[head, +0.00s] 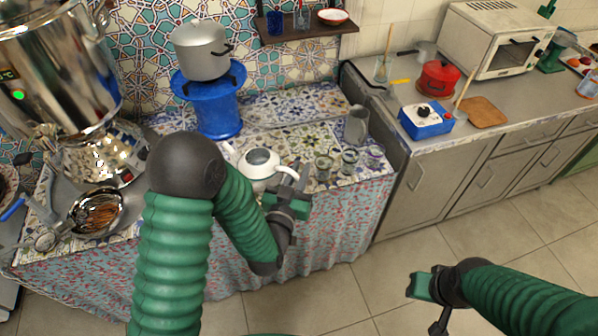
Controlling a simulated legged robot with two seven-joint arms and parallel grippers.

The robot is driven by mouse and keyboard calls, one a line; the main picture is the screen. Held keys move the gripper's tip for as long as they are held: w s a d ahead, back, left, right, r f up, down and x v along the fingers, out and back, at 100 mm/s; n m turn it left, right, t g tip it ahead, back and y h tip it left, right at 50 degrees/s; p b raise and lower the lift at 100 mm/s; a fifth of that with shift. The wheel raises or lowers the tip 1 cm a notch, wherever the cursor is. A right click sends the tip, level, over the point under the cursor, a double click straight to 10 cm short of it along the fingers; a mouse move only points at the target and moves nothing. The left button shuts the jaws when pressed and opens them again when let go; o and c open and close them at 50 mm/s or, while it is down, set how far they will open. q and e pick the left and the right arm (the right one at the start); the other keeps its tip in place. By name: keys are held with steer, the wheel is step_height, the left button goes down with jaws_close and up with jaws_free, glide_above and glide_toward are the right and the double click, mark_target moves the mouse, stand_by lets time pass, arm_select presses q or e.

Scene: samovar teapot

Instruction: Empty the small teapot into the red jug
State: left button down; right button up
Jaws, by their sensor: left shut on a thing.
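The small white teapot (258,158) is at the front of the tiled table, its round opening facing up and its spout toward the left. My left gripper (290,178) is shut on the teapot at its right, handle side. I cannot tell whether the teapot's base touches the table. A red rounded vessel (438,80) with a dark top stands on the grey counter at the right; I cannot tell whether it is the red jug. My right gripper (432,300) is low at the right, over the floor and away from all objects; its fingers are unclear.
Small glasses (324,166) and a grey metal jug (357,125) stand right of the teapot. A blue stand (210,105) bears a grey pot (201,50) behind it. A large samovar (55,70) and a pan (97,212) are at left. A blue box (426,121) is on the counter.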

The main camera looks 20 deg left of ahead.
arm_select(q)
steer(key=shift+s+r+n+p, duration=0.2)
steer(key=shift+r+n+p, duration=0.1)
steer(key=shift+n+p, duration=0.65)
steer(key=w+a+r+n+g+h+p, duration=0.1)
steer(key=a+r+n+p, duration=0.25)
steer(key=r+p, duration=0.5)
steer(key=w+a+r+n+g+p, duration=0.1)
steer(key=a+r+n+p, duration=0.4)
steer(key=p, duration=0.6)
steer(key=w+a+r+n+h+p, duration=0.1)
steer(key=w+a+r+n+p, duration=0.1)
steer(key=a, duration=0.4)
steer(key=w+a+r+n+h+p, duration=0.1)
steer(key=a+r+n+p, duration=0.3)
steer(key=a+p, duration=0.3)
steer(key=shift+w+a+n+g, duration=0.2)
steer(key=shift+w+n+g, duration=0.1)
steer(key=shift+w, duration=0.05)
stand_by(1.4)
stand_by(2.1)
